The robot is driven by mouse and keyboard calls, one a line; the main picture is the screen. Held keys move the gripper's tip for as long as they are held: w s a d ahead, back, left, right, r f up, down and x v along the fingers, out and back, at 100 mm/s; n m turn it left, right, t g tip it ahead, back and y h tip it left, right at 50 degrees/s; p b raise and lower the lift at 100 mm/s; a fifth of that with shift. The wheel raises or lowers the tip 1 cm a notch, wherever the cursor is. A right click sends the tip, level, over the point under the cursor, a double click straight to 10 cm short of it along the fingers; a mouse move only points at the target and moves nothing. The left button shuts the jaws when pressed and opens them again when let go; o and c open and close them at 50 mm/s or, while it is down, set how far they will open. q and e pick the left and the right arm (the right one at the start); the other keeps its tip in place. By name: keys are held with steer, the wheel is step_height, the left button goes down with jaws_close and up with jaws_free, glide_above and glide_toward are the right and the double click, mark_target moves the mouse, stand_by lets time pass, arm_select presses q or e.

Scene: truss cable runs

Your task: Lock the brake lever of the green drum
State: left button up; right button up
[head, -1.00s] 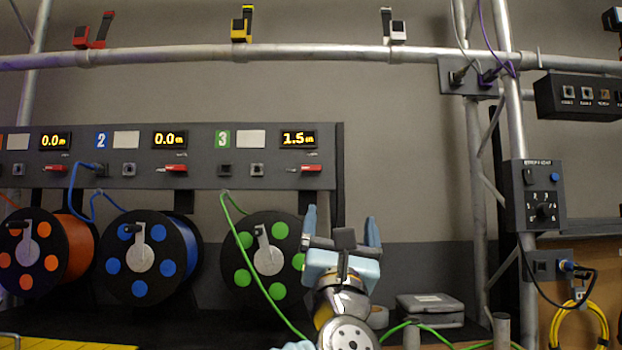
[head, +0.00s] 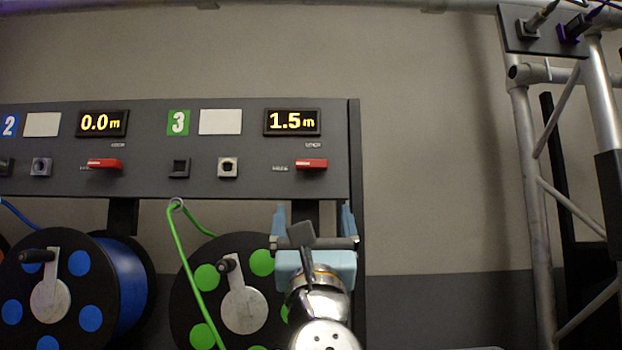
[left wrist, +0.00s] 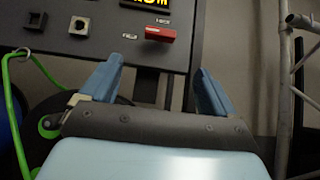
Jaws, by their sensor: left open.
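The green drum (head: 205,335) hangs below the panel section marked 3, with a crank handle on its face. Its red brake lever (head: 311,164) lies level on the panel under the 1.5 m display; it also shows in the left wrist view (left wrist: 160,33). My left gripper (head: 312,222) is open and empty, below the lever and in front of the drum's right edge. In the left wrist view its blue fingers (left wrist: 158,85) stand apart, with the lever beyond and above the gap, not touched. My right gripper is not in view.
The blue drum (head: 128,285) and its red lever (head: 105,164) are to the left. A green cable (head: 183,262) runs down from a ring across the green drum. Truss poles (head: 530,190) stand at the right. The wall between panel and truss is clear.

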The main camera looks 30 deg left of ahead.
mark_target(311, 169)
arm_select(q)
steer(key=p+x, duration=0.7)
steer(key=x, duration=0.7)
steer(key=shift+d, duration=0.1)
steer(key=shift+f, duration=0.1)
steer(key=shift+c, duration=0.3)
steer(key=c, duration=1)
